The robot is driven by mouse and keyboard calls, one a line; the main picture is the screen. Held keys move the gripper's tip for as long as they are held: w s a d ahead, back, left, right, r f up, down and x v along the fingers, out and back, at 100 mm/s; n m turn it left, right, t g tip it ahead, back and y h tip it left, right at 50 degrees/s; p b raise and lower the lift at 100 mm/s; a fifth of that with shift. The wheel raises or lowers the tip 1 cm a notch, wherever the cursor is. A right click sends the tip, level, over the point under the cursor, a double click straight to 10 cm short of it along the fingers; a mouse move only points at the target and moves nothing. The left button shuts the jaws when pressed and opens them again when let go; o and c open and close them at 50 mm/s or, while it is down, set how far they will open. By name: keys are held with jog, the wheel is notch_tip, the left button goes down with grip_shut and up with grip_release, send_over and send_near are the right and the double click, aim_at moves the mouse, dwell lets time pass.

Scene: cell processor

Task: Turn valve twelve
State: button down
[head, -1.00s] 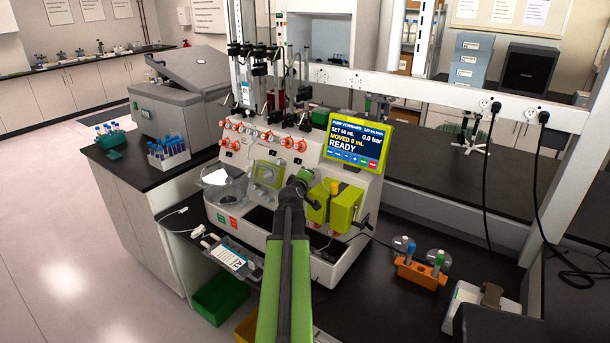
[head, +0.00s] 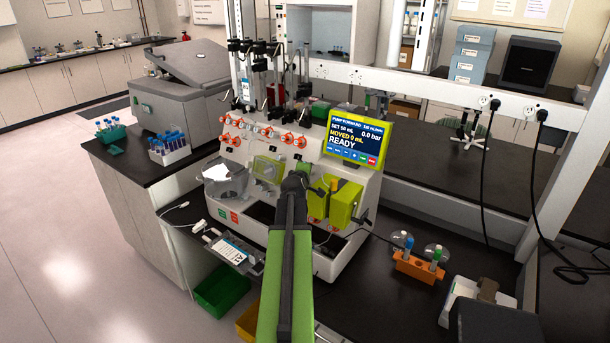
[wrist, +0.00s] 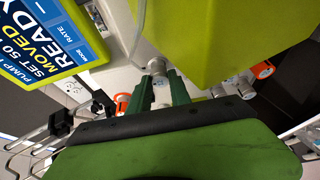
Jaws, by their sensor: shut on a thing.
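The cell processor (head: 330,238) is a white machine with two rows of orange valve handles (head: 262,133) on its upper front. My gripper (head: 303,168) is at its front, beside the yellow-green pump blocks (head: 343,204), largely hidden behind my arm. In the wrist view, my gripper's green fingers (wrist: 163,90) are closed around a small pale part, seemingly a valve. Orange handles show to the left (wrist: 122,103) and right (wrist: 262,70) of the fingers. No valve number is legible, so I cannot tell which valve is held.
The screen (head: 356,140) reads READY, MOVED 0 mL. A yellow-green block (wrist: 230,40) hangs close over the fingers in the wrist view, with a grey cylinder (wrist: 160,62) beside it. An orange rack (head: 420,268) stands right; tube racks (head: 170,150) stand left.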

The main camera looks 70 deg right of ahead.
jog(key=c, duration=1.2)
grip_release()
